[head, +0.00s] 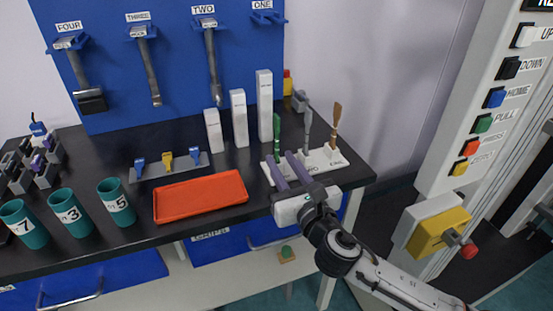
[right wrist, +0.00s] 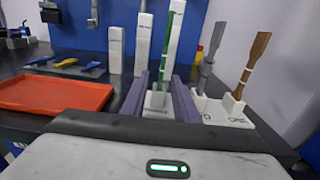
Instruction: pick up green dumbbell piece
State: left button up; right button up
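The green dumbbell piece (head: 277,132) is a slim upright strip standing in the left slot of a white holder (head: 325,157) at the table's right end. In the right wrist view, the green piece (right wrist: 169,50) rises straight ahead from its white base block (right wrist: 157,101). My right gripper (head: 279,157) is open, with its two purple fingers pointing toward the green piece. In the right wrist view, the fingers (right wrist: 160,78) lie to either side of the base block, and nothing is held. My left gripper is not in view.
A grey piece (head: 307,125) and a brown piece (head: 335,122) stand beside the green one in the holder. Tall white blocks (head: 264,105) stand behind. A red tray (head: 200,197) lies to the left. A button panel (head: 490,110) is at the right.

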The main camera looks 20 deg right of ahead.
aim_at(277, 154)
jog(key=w, duration=0.4)
jog(key=shift+w, duration=0.2)
grip_shut()
